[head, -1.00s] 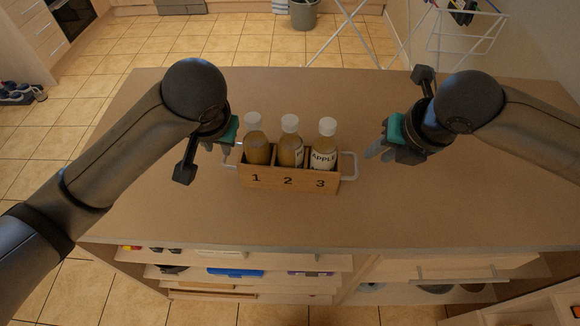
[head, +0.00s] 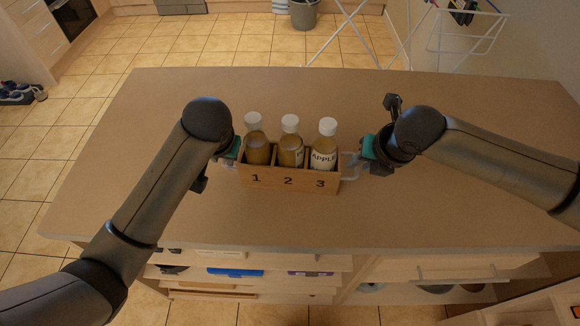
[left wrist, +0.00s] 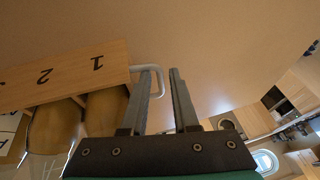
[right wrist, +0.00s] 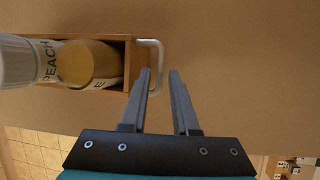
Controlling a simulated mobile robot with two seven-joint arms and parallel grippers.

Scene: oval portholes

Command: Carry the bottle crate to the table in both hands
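The wooden bottle crate (head: 288,182), marked 1, 2 and 3, stands upright on a brown tabletop (head: 300,225). It holds three bottles with white caps (head: 290,122); the right one reads APPLE. A pale loop handle sticks out at each end. My left gripper (left wrist: 160,75) is open at the left handle (left wrist: 158,70); in the left wrist view the handle's outer bar shows between the fingers. My right gripper (right wrist: 161,75) is open at the right handle (right wrist: 150,43), its outer bar likewise between the fingers. Neither gripper is closed on a handle.
The tabletop around the crate is clear. Open shelves with several items, including a blue one (head: 235,272), lie below the near edge. A drying rack (head: 465,40) and a grey bin (head: 303,14) stand beyond the table on the tiled floor.

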